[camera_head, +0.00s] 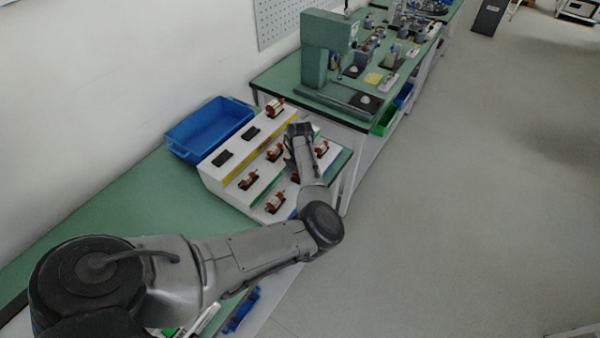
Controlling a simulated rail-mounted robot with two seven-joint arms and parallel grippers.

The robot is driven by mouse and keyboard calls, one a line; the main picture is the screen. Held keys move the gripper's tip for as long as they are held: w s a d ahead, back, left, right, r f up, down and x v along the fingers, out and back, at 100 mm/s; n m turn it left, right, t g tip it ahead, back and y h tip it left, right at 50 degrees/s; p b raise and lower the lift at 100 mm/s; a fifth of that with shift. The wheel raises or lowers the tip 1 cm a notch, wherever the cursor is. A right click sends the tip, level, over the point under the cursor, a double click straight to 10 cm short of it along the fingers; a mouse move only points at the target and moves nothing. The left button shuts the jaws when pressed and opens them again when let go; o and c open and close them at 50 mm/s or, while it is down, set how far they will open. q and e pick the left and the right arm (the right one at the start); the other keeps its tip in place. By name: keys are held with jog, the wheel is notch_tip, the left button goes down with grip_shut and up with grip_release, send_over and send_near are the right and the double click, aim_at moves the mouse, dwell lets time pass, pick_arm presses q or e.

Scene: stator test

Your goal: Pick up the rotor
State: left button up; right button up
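Several rotors with copper-coloured windings and white middles sit in black holders on a white stepped rack (213,180). One rotor (275,107) is on the top step at the far end. Others sit lower: one rotor (275,153), one rotor (248,181), one rotor (275,203) and one rotor (322,148). Another is partly hidden behind my arm. My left gripper (298,130) is over the far part of the rack, to the right of the top-step rotor. Its fingers are dark and small, so I cannot tell whether they are open or hold anything. My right gripper is not in view.
Two black holders on the top step, one holder (222,158) and one holder (250,132), are empty. A blue bin (208,128) stands behind the rack on the green bench (110,205). A green press (325,55) stands on the farther bench. The floor at right is clear.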

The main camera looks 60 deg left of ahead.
pick_arm(q)
jog(key=c, duration=1)
jog(key=shift+r, duration=0.1)
jog(key=shift+r, duration=0.5)
jog(key=r, duration=0.2)
jog(key=d+r, duration=0.1)
jog(key=shift+w+r+p, duration=0.3)
jog(key=shift+w+r, duration=0.05)
jog(key=w+d+r, duration=0.5)
jog(key=d+r, duration=0.1)
jog(key=d, duration=0.3)
jog(key=shift+d+r, duration=0.1)
jog(key=shift+r+p, duration=0.1)
jog(key=shift+p, duration=0.25)
